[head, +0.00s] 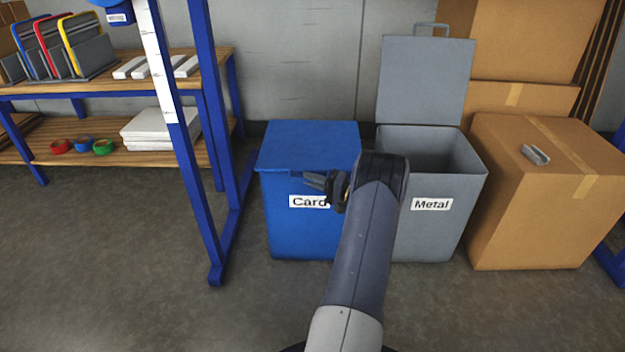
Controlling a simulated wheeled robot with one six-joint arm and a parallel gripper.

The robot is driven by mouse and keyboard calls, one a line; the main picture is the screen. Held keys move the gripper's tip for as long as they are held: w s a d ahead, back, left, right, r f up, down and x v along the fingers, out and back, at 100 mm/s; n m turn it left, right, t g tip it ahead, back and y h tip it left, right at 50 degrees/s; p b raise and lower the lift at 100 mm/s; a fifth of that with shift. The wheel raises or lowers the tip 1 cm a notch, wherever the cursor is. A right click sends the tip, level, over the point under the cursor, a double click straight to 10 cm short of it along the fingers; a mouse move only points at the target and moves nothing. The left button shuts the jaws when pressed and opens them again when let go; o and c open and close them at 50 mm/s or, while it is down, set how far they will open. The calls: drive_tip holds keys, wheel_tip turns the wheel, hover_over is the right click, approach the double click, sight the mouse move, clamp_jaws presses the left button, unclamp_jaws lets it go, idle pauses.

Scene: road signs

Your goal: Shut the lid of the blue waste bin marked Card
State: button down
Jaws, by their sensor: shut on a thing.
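The blue waste bin (285,225) stands on the floor in the middle, with a white "Card" label partly covered by my gripper. Its blue lid (305,145) lies flat across the top, and I see no opening into the bin. My gripper (316,184) is at the lid's front edge, above the label. It is shut on the lid's front handle, which is mostly hidden by the fingers and wrist. My arm comes up from below and covers the bin's right front.
A grey "Metal" bin (435,235) stands close on the right with its lid (425,80) raised. Right of it, a cardboard box (520,215) carries a small metal piece (535,154). A blue-framed rack (205,140) and wooden shelves (100,155) stand left. Floor in front is clear.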

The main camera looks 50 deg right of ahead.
drive_tip(key=c, duration=1.5)
unclamp_jaws()
drive_tip(key=shift+f, duration=0.25)
drive_tip(key=shift+o, duration=0.2)
drive_tip(key=r+p+v, duration=0.1)
drive_tip(key=p+v, duration=0.2)
drive_tip(key=v, duration=0.7)
drive_tip(key=shift+s+d+f, duration=0.2)
drive_tip(key=shift+s+f, duration=0.15)
drive_tip(key=shift+f, duration=0.1)
drive_tip(key=b+x, duration=0.1)
drive_tip(key=x, duration=0.2)
drive_tip(key=b+x, duration=0.1)
drive_tip(key=x, duration=0.3)
drive_tip(key=b+x, duration=0.1)
drive_tip(key=x, duration=0.3)
drive_tip(key=shift+r, duration=0.25)
drive_tip(key=shift+r+m, duration=0.4)
drive_tip(key=shift+r, duration=0.2)
